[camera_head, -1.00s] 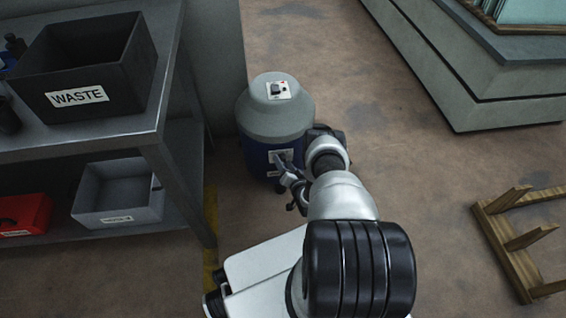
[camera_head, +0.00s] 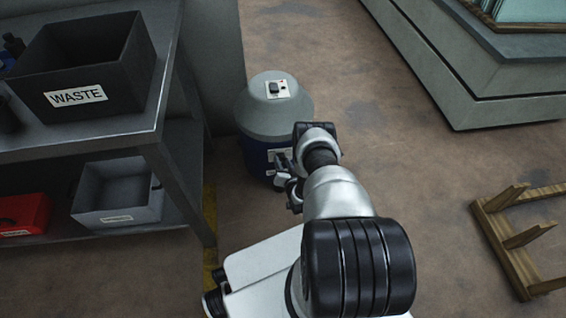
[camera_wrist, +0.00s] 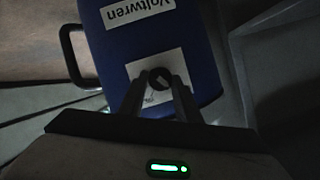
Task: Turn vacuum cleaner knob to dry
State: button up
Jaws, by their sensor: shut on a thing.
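The vacuum cleaner (camera_head: 272,118) stands on the floor beside the shelf, with a grey domed top, a blue body and a small black switch on a white plate on top. In the wrist view its blue body (camera_wrist: 205,60) shows a "Voltwren" label and a white panel (camera_wrist: 143,70) with a round black knob (camera_wrist: 160,79). My gripper (camera_wrist: 160,92) has its two fingers shut on the knob, one on each side. The panel's markings are mostly hidden by the fingers. In the head view my arm partly covers the front of the vacuum, and the knob is not clear there.
A grey shelf (camera_head: 150,135) stands left of the vacuum, with a black waste box (camera_head: 60,99) on top and a grey box (camera_head: 112,215) and red box below. A wooden frame (camera_head: 497,235) lies at the right. The floor between is clear.

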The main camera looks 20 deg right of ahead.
jog(key=shift+w+a+n+h, duration=0.15)
jog(key=shift+n+h, duration=0.35)
jog(key=shift+n, duration=0.4)
jog(key=o, duration=1)
jog(key=shift+r+g, duration=0.1)
jog(key=shift+g, duration=0.2)
